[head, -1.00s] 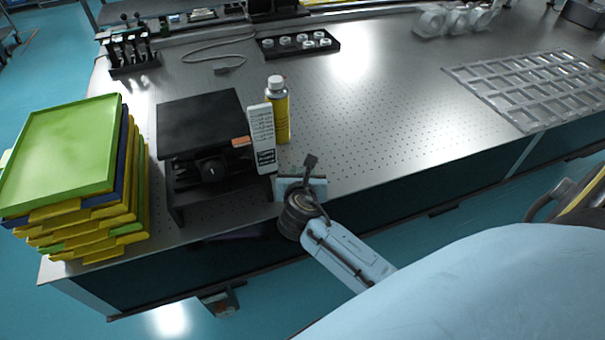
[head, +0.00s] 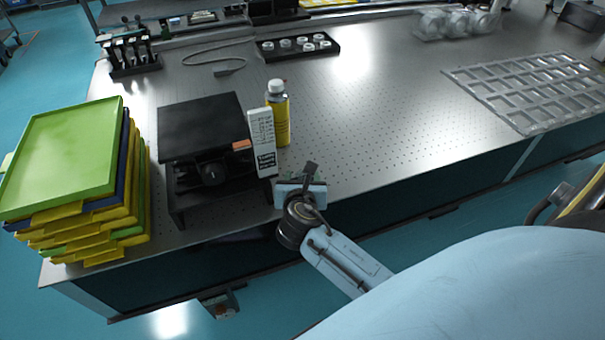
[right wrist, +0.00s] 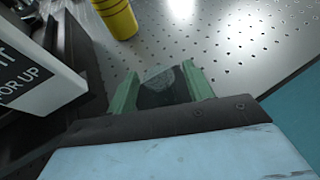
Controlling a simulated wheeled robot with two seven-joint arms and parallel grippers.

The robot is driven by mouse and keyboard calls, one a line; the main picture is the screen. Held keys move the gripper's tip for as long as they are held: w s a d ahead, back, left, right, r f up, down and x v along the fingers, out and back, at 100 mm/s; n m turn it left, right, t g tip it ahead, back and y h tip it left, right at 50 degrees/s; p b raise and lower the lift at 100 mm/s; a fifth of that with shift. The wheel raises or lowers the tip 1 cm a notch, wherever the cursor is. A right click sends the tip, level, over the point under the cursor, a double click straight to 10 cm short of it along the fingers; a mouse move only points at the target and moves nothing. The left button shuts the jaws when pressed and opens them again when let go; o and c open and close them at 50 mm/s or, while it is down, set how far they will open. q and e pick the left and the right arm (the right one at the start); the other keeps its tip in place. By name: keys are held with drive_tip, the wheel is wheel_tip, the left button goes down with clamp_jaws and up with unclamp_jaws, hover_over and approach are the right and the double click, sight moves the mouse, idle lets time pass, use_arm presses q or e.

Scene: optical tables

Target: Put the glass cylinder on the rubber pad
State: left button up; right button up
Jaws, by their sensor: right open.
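My right gripper (head: 300,184) is at the table's front edge, right of the black stand. In the right wrist view its two green fingers (right wrist: 160,90) are apart. A small grey speckled patch with a dark lower part (right wrist: 162,88) shows between them; I cannot tell whether it is the glass cylinder, or whether the fingers touch it. No glass cylinder is clearly made out near the gripper. A flat black square top (head: 201,126) sits on the stand; I cannot tell whether it is the rubber pad. My left gripper is not in view.
A white labelled box (head: 262,142) and a yellow bottle with a white cap (head: 278,115) stand just behind the gripper. Stacked coloured trays (head: 62,165) are at the left. Clear rounded items (head: 455,22) and a compartment tray (head: 530,85) are at the right. The table's middle is clear.

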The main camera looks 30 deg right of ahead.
drive_tip(key=p+v, duration=0.1)
drive_tip(key=v, duration=0.9)
drive_tip(key=shift+p, duration=0.3)
